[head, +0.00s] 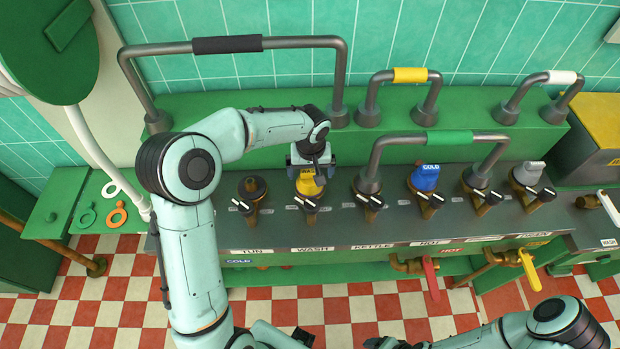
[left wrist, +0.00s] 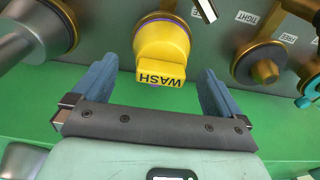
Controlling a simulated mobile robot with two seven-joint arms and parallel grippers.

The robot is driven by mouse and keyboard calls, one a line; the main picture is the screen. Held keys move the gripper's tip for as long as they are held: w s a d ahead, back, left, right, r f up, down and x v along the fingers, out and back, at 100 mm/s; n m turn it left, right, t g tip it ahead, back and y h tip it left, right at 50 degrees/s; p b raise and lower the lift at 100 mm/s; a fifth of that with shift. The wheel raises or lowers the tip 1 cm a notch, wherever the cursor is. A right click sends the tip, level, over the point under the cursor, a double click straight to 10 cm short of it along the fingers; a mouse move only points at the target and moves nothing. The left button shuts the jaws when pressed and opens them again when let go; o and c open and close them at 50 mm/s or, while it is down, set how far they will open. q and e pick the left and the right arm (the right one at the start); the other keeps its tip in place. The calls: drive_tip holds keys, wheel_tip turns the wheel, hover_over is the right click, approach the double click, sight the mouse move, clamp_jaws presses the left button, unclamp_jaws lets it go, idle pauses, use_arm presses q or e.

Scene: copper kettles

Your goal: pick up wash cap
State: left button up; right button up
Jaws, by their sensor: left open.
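The wash cap (head: 307,185) is yellow and sits on the pipe fitting behind the WASH label in the head view. In the left wrist view the yellow cap (left wrist: 162,50) shows its WASH lettering, upside down in that picture. My left gripper (head: 312,165) is at the cap from the back. Its two blue fingers (left wrist: 158,80) are open, one on each side of the cap's lower end in the wrist view, with gaps on both sides. My right arm shows at the bottom right of the head view, but its fingertips cannot be made out.
A blue COLD cap (head: 425,177) and a grey cap (head: 529,173) sit on fittings to the right. A bare fitting (head: 252,188) stands to the left. Grey pipe arches (head: 440,140) rise behind the row. Black-handled clamps line the front.

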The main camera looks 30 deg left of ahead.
sight(310, 171)
use_arm(q)
drive_tip(key=f, duration=0.3)
drive_tip(key=shift+w+a+f, duration=0.25)
drive_tip(key=shift+w+f, duration=0.05)
drive_tip(key=shift+f, duration=0.05)
use_arm(e)
drive_tip(key=shift+w+r, duration=0.2)
drive_tip(key=shift+w, duration=0.05)
use_arm(q)
drive_tip(key=shift+s, duration=0.1)
drive_tip(key=c, duration=0.9)
drive_tip(key=shift+r, duration=0.15)
wheel_tip(310, 171, up, 20)
drive_tip(key=shift+f+p, duration=0.1)
drive_tip(key=shift+p, duration=0.9)
use_arm(e)
drive_tip(key=shift+w+r, duration=1.1)
drive_tip(key=shift+r, duration=0.15)
